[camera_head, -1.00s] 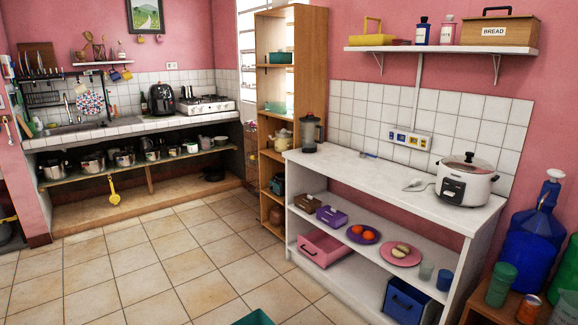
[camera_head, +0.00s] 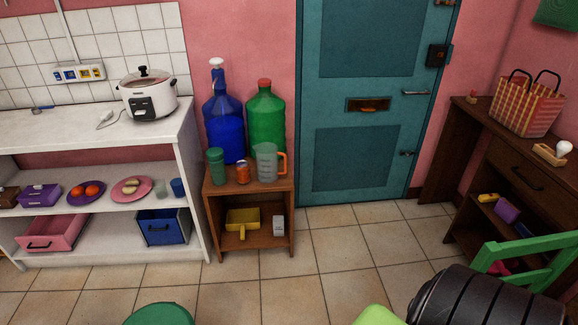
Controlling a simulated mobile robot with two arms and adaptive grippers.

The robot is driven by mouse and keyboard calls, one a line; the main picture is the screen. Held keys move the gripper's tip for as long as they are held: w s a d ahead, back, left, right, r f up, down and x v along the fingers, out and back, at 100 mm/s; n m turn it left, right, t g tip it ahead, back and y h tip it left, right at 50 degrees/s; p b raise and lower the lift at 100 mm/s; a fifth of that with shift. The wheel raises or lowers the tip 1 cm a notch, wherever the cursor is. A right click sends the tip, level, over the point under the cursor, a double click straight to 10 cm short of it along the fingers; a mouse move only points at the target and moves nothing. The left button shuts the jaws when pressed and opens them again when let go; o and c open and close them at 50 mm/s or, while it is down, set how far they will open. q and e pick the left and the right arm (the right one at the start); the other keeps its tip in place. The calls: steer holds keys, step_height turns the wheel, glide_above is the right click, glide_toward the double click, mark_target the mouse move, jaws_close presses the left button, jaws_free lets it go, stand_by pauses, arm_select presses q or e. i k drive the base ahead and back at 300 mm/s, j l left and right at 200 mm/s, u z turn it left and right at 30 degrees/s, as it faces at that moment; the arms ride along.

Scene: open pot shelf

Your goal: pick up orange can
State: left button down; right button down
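A small orange can (camera_head: 243,172) stands upright on top of a low brown wooden shelf unit (camera_head: 222,197). It is between a green cup-like container (camera_head: 216,166) on its left and a clear measuring jug with an orange handle (camera_head: 267,163) on its right. A blue bottle (camera_head: 224,125) and a green bottle (camera_head: 266,122) stand close behind it. Neither of my grippers shows in the head view.
A white shelf unit (camera_head: 187,155) with a rice cooker (camera_head: 148,98) stands directly left. A teal door (camera_head: 370,95) is to the right. A green chair (camera_head: 530,258) and a dark ribbed object (camera_head: 480,300) fill the lower right. The tiled floor (camera_head: 330,255) before the wooden unit is mostly clear.

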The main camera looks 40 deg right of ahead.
mark_target(242, 168)
steer(key=z, duration=1.05)
steer(key=i+l+z, duration=0.15)
steer(key=i, duration=0.25)
